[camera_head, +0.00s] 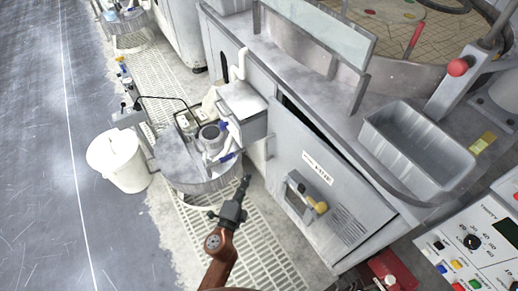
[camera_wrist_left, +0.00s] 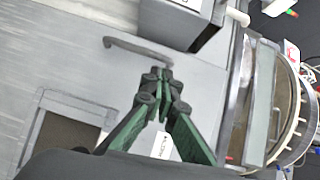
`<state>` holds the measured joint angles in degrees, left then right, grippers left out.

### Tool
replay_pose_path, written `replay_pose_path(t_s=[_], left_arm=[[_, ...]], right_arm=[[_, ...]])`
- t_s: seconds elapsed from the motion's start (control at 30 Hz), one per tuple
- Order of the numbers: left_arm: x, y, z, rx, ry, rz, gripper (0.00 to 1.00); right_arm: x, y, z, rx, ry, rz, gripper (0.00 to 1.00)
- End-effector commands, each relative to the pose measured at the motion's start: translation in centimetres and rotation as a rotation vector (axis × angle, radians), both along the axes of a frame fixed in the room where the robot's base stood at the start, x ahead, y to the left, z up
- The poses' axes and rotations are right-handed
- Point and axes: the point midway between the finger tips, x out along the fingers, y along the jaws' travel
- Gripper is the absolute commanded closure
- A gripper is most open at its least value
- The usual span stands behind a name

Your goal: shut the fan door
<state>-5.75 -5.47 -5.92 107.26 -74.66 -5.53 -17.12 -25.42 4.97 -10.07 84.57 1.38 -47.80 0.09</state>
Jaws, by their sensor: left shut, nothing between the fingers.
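The fan door (camera_head: 300,170) is a pale grey panel on the cabinet front in the head view, with a white label, a recessed handle with a yellow knob (camera_head: 319,207) and vent slots. A dark gap shows along its upper edge, so it looks ajar. My left gripper (camera_head: 245,182) is shut and empty, to the left of the door and apart from it in that picture. In the left wrist view its closed fingertips (camera_wrist_left: 158,76) stand before grey panels, with part of the label behind the fingers. I cannot tell if they touch anything. My right gripper is not in view.
A round grey drum (camera_head: 185,165) with gear on top and a white bucket (camera_head: 118,160) stand left of the cabinet. A grey box (camera_head: 243,105) juts from the cabinet above the gripper. A metal basin (camera_head: 415,145) is at right.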

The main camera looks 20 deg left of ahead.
Motion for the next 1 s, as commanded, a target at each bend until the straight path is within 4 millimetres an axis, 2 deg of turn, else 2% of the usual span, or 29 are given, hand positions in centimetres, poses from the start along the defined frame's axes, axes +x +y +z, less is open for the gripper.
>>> replay_pose_path(t_s=[0.03, 0.1, 0.27, 0.47, 0.8, 1.0], left_arm=[[0.5, -0.7, 1.1, 0.036, -0.015, -0.016, 1.00], [1.0, -1.2, 1.5, 0.069, -0.023, -0.029, 1.00], [2.5, -1.5, 1.6, 0.088, -0.027, -0.039, 1.00], [6.3, -1.3, 1.6, 0.086, -0.028, -0.035, 1.00], [12.7, -1.2, 1.3, 0.084, -0.026, -0.035, 1.00], [14.5, -1.2, 1.3, 0.083, -0.025, -0.035, 1.00]], right_arm=[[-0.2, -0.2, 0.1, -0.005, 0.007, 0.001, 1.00], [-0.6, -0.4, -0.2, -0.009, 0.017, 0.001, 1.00], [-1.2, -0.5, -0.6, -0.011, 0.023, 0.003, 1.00], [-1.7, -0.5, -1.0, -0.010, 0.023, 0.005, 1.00], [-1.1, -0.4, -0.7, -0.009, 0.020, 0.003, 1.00], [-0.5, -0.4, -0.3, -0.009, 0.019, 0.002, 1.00]])
